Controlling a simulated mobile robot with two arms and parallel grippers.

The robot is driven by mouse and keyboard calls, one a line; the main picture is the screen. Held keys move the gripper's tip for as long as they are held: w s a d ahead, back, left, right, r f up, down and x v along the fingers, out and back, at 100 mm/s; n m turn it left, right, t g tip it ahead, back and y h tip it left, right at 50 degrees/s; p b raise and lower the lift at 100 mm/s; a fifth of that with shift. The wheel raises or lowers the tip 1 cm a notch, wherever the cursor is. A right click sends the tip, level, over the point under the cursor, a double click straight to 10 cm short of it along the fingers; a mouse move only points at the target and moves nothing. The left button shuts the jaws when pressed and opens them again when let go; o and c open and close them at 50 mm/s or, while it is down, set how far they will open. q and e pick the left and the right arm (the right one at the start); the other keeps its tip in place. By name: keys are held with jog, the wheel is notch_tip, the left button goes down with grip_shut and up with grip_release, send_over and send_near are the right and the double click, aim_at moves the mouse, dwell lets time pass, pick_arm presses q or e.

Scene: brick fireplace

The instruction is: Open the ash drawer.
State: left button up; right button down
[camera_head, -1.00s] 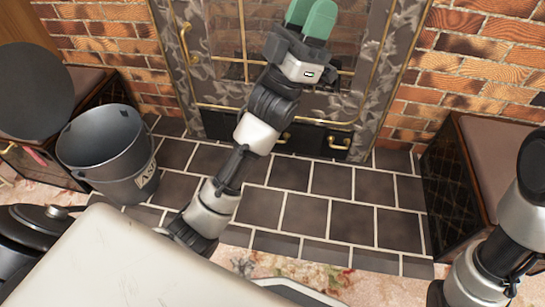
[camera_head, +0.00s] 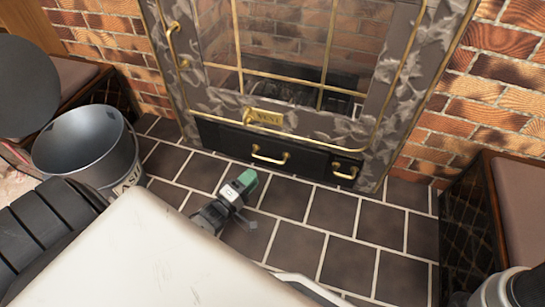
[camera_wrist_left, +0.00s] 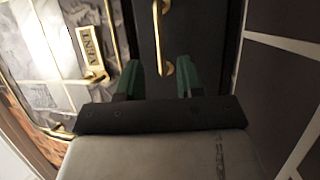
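The ash drawer (camera_head: 235,143) is a black front low under the fireplace's glass door, with a brass bar handle (camera_head: 270,156). It looks shut. My left gripper (camera_head: 247,179) has green fingertips and is low over the tiles, just in front of the drawer and slightly left of its handle. In the left wrist view its two fingers (camera_wrist_left: 158,80) are apart and empty, pointing at the drawer front (camera_wrist_left: 185,25). The handle (camera_wrist_left: 160,38) runs ahead, its near end seen between the fingers; contact cannot be told. My right gripper is out of view.
A brass "VENT" plate (camera_head: 268,118) sits above the drawer, and a smaller brass handle (camera_head: 345,172) is at its right. A grey ash bucket (camera_head: 85,150) stands left. A brown-topped bench (camera_head: 520,200) stands right. Dark hearth tiles (camera_head: 335,210) are clear in front.

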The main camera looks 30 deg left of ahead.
aim_at(269, 159)
pick_arm(q)
jog(key=b+x, duration=0.3)
jog(key=x, duration=0.5)
jog(key=shift+w+d+b, duration=0.1)
jog(key=shift+w+b, duration=0.1)
jog(key=shift+b, duration=0.15)
jog(key=shift+r, duration=0.1)
grip_shut()
